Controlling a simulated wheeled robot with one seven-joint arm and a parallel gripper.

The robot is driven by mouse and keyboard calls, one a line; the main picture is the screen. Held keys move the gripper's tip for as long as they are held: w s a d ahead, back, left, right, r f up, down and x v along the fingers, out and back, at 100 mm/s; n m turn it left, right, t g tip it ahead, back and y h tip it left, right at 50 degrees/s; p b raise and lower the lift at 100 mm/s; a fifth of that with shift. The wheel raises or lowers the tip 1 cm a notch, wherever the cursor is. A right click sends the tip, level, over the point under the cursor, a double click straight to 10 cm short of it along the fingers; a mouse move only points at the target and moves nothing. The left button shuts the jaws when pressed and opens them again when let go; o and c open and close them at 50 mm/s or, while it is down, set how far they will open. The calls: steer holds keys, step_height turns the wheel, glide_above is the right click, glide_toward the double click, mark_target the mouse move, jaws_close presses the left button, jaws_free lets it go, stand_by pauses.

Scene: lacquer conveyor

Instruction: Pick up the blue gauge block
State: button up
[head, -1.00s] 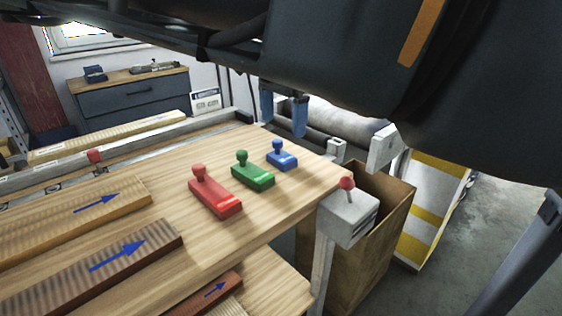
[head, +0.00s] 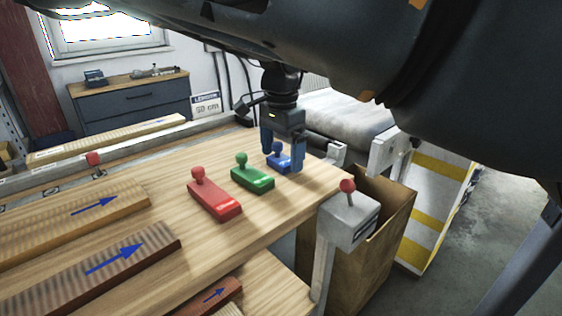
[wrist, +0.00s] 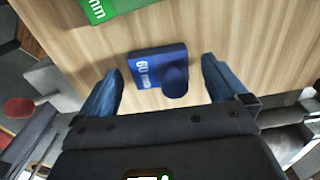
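The blue gauge block (head: 279,160) lies on the wooden table top, at the right end of a row of gauge blocks. It has a round knob and is partly hidden behind my gripper in the head view. My gripper (head: 283,162) is low over it, with its two fingers apart. In the wrist view the blue gauge block (wrist: 151,66) lies between and a little ahead of the open fingers of my gripper (wrist: 160,82), its knob nearest me. Neither finger appears to touch the block.
A green gauge block (head: 253,178) and a larger red one (head: 214,200) lie to the left on the table (head: 280,214). Wooden boards (head: 85,258) with blue arrows lie further left. A grey box with a red lever (head: 348,208) stands at the front right corner.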

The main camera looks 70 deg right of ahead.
mark_target(283, 158)
steer(key=c, duration=1.2)
steer(key=shift+r, duration=0.1)
steer(key=shift+c, duration=0.2)
step_height(283, 158, up, 4)
steer(key=shift+s+d+r+p, duration=0.1)
steer(key=shift+d+r+p, duration=0.05)
steer(key=shift+p, duration=0.15)
steer(key=s+d+r, duration=0.6)
steer(key=s, duration=0.3)
steer(key=shift+s+r, duration=0.25)
steer(key=shift+d, duration=0.1)
